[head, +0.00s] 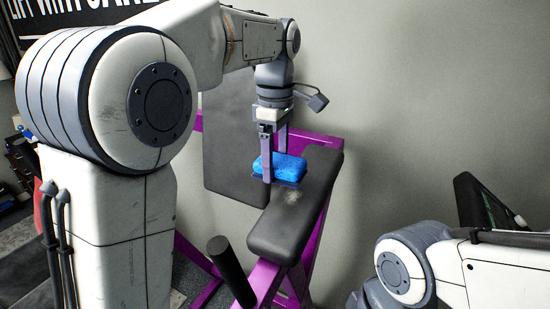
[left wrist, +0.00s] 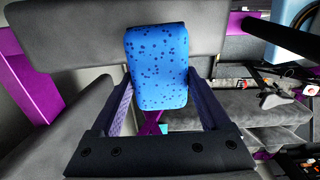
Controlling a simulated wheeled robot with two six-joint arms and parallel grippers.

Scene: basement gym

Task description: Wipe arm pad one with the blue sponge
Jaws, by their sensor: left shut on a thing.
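The blue sponge (head: 284,166) is held between the two fingers of my left gripper (head: 283,178). In the left wrist view the sponge (left wrist: 158,65) is speckled with darker spots and sits between both fingers. A dark padded arm pad (head: 282,232) on a purple frame lies under and in front of the sponge. A pale dusty smudge (head: 292,197) shows on its top, just nearer than the sponge. The sponge is over the pad, but I cannot tell whether it touches it. Which pad is numbered one is not marked. My right gripper is out of view.
A tall dark backrest (head: 232,140) stands just left of the pad. A black padded roller (head: 231,270) sticks up in front. The purple frame (head: 320,228) runs below the pad. A plain grey wall is behind. In the left wrist view, tools (left wrist: 275,98) lie at the right.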

